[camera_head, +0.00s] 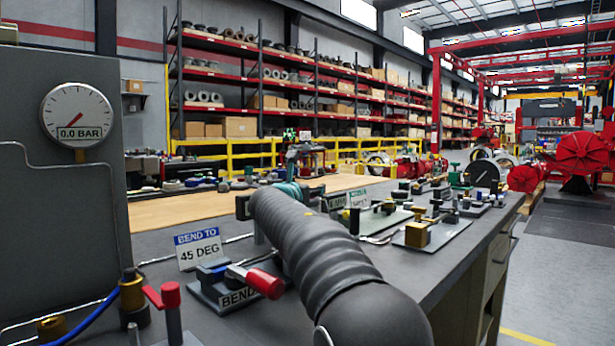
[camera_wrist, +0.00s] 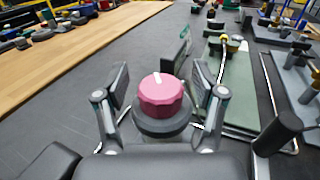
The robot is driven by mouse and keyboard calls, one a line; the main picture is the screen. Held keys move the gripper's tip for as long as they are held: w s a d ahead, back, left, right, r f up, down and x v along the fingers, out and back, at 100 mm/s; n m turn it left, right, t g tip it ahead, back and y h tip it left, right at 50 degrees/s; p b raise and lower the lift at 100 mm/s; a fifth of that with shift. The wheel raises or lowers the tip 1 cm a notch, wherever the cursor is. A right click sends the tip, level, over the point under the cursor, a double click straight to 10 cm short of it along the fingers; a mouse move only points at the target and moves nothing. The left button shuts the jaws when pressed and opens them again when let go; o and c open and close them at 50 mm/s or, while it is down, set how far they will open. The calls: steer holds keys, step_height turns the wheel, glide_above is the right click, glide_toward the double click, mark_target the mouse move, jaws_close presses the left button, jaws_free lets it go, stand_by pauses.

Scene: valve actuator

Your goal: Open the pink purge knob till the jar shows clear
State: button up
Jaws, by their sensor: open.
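The pink purge knob (camera_wrist: 161,96) sits on a dark round base in the wrist view. A white line on its top points away from me and slightly left. My gripper (camera_wrist: 160,90) is open, with one finger on each side of the knob and a visible gap on both sides. In the head view my gripper (camera_head: 285,196) is over the bench behind my ribbed arm, and the knob is hidden there. I cannot make out the jar in either view.
A small dark plate (camera_wrist: 176,52) stands just behind the knob. A green base plate (camera_wrist: 228,85) with fittings lies to its right. A "BEND TO 45 DEG" sign (camera_head: 198,249) and red-handled bender (camera_head: 262,283) stand at left, near a gauge (camera_head: 77,115) reading 0.0 BAR.

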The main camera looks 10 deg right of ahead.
step_height(320, 180, up, 9)
steer(key=shift+r, duration=0.2)
stand_by(0.3)
